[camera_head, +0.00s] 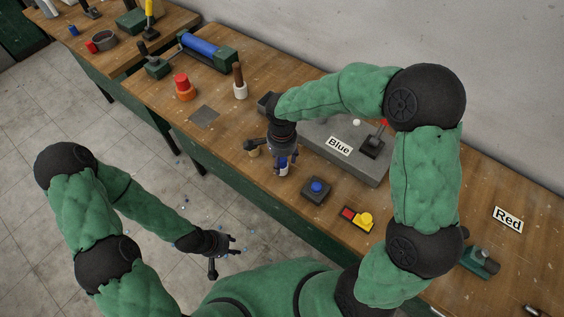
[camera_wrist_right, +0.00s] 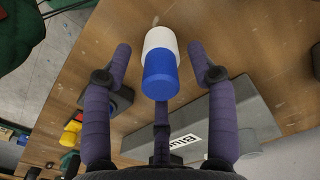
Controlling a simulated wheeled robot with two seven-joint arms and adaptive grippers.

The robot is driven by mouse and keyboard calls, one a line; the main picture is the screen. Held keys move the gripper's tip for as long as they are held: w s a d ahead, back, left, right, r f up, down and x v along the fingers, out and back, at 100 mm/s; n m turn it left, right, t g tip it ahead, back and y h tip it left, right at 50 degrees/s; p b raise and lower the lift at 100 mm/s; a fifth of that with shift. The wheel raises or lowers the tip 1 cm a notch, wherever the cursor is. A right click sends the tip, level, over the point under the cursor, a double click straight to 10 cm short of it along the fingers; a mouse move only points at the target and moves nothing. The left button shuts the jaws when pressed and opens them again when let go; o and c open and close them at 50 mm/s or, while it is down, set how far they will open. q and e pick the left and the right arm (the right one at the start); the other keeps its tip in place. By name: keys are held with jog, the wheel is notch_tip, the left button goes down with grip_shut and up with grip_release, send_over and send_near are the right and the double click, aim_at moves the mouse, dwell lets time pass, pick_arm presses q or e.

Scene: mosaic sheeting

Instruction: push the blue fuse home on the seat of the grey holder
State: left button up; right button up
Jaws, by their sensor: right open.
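A blue-and-white cylinder (camera_head: 283,170), which looks like the blue fuse, is under my right gripper (camera_head: 277,155) in the head view. In the right wrist view it shows as a blue part (camera_wrist_right: 160,78) nearer the camera and a white part beyond. My right gripper's fingers (camera_wrist_right: 159,52) are spread on either side of it, with visible gaps. My left gripper (camera_head: 233,250) is open and empty, low at the left, over the floor.
A dark box with a blue button (camera_head: 317,188) and a yellow-and-red switch (camera_head: 358,218) are near the front edge. A red-and-orange piece (camera_head: 184,88) and a brown peg in a white base (camera_head: 240,82) stand farther left.

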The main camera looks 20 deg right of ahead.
grip_shut()
dwell(0.3)
